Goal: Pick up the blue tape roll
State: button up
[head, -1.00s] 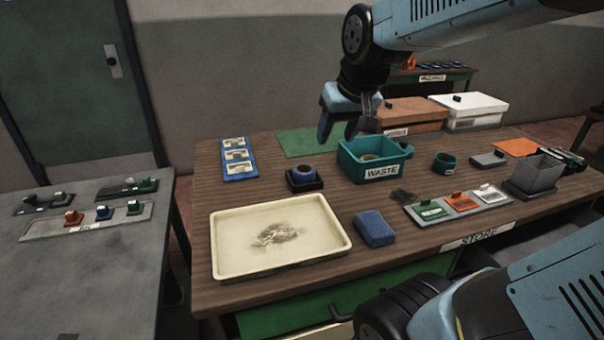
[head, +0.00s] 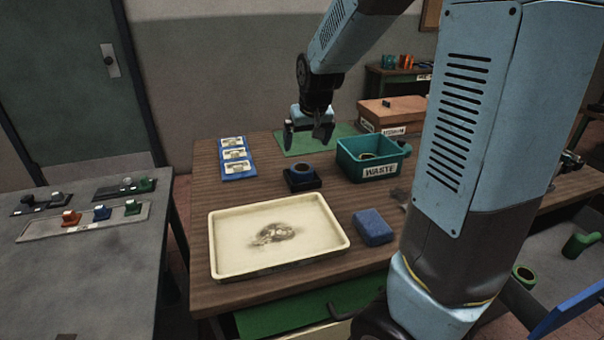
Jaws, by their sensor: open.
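The blue tape roll (head: 303,179) looks like a dark blue ring sitting on a small black square base (head: 303,187), on the wooden table between the blue card rack and the teal bin. My gripper (head: 308,143) is open and empty, its fingers pointing down. In the picture it is just above the roll and apart from it; how far it is in depth I cannot tell.
The teal WASTE bin (head: 369,171) stands close on the right of the roll. The blue card rack (head: 239,170) is on the left, the cream tray (head: 226,262) and blue block (head: 373,227) in front, and a green mat (head: 288,147) behind. My arm hides the table's right part.

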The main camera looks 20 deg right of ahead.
aim_at(303, 166)
jog(key=shift+x, duration=5.75)
